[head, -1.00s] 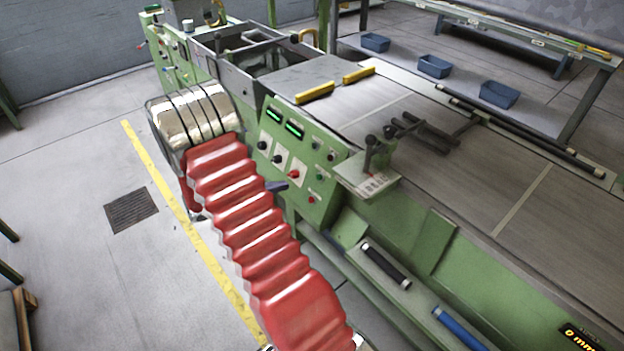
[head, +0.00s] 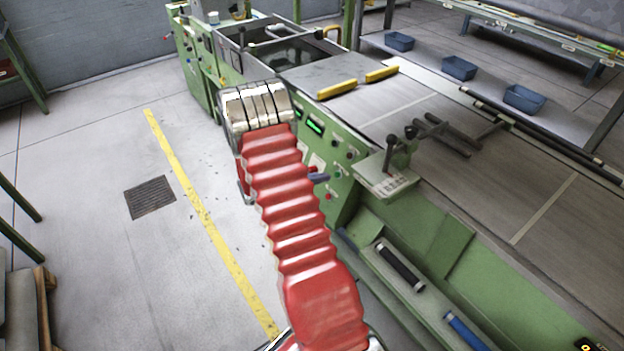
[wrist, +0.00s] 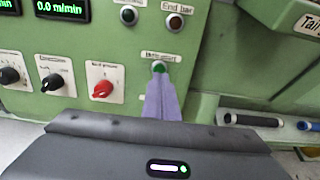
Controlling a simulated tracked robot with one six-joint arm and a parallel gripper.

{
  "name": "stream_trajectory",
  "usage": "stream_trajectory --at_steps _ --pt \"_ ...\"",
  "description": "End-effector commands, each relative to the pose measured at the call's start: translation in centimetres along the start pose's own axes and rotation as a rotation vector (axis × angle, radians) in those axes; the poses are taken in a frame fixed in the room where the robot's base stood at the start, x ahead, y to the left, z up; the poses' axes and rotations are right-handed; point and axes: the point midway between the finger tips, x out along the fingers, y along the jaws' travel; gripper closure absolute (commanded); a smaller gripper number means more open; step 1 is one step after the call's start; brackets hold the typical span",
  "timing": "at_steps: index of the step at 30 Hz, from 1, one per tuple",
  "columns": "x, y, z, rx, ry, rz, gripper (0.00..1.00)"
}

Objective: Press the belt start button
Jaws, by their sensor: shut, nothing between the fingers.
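The green button (wrist: 159,67) sits on the green control panel (wrist: 205,85), under a small blurred label. My gripper (wrist: 160,82) is shut and empty, its purple fingers pointing at this button. In the wrist view the fingertips are just below the green button and overlap its lower edge; I cannot tell whether they touch it. In the head view my gripper (head: 322,177) shows as a small bluish tip in front of the panel. My red-sleeved arm hides the panel's left part there.
A red knob (wrist: 103,89) and a black knob (wrist: 52,82) are left of the fingers. A dark button (wrist: 128,15) and the end bar button (wrist: 175,22) sit above. A lever stand (head: 388,172) juts out right of the panel.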

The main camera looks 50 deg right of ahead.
Motion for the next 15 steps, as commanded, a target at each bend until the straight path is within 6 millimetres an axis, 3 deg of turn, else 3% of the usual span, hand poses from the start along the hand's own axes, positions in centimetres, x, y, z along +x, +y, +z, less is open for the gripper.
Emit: stream_trajectory --at_steps 6,15 --pt "2.9 -0.1 -0.1 0.000 0.001 -0.002 1.00" --pt "3.8 0.0 0.0 0.000 0.000 0.000 1.00"
